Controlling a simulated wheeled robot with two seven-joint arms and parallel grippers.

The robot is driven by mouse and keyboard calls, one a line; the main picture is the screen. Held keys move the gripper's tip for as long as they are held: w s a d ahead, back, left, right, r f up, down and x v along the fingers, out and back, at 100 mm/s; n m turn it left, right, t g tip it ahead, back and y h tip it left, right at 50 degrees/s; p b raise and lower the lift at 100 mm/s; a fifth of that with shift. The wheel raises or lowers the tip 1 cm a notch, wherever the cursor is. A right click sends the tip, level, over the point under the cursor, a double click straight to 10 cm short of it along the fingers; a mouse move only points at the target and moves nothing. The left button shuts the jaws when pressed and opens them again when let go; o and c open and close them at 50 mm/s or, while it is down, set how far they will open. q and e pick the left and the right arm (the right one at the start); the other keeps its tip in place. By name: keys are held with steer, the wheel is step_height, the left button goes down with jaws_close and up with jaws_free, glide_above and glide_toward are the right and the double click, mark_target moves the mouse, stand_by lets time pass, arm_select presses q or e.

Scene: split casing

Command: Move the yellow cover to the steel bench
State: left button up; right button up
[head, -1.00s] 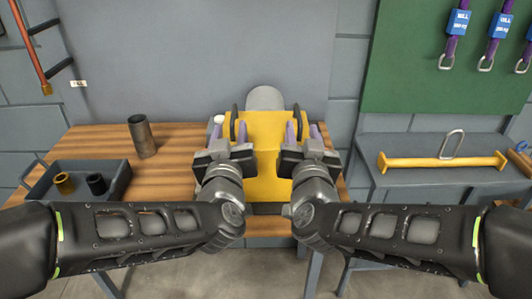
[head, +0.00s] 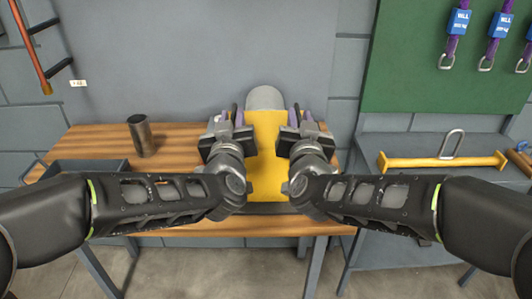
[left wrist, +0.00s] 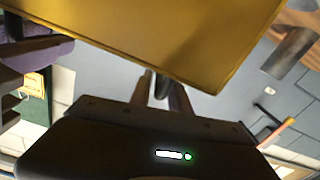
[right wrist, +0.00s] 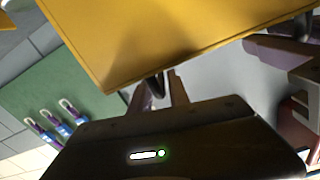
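The yellow cover (head: 266,150) is at the middle of the wooden bench, in front of a grey rounded casing part (head: 265,98). It has a dark handle on each side. My left gripper (head: 232,118) is at its left handle and my right gripper (head: 295,118) at its right handle. In the left wrist view the fingers close around a dark handle (left wrist: 160,86); the right wrist view shows the same at the other handle (right wrist: 154,86). I cannot tell whether the cover is clear of the casing. The steel bench (head: 385,148) stands to the right.
A yellow bar with a steel loop (head: 440,162) lies across the steel bench. On the wooden bench (head: 185,150) stand a dark metal cup (head: 140,135) and a grey tray (head: 88,165), partly behind my left arm. A green board (head: 430,60) with hanging straps is above the steel bench.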

arm_select(q)
jaws_close()
arm_select(e)
jaws_close()
stand_by(0.7)
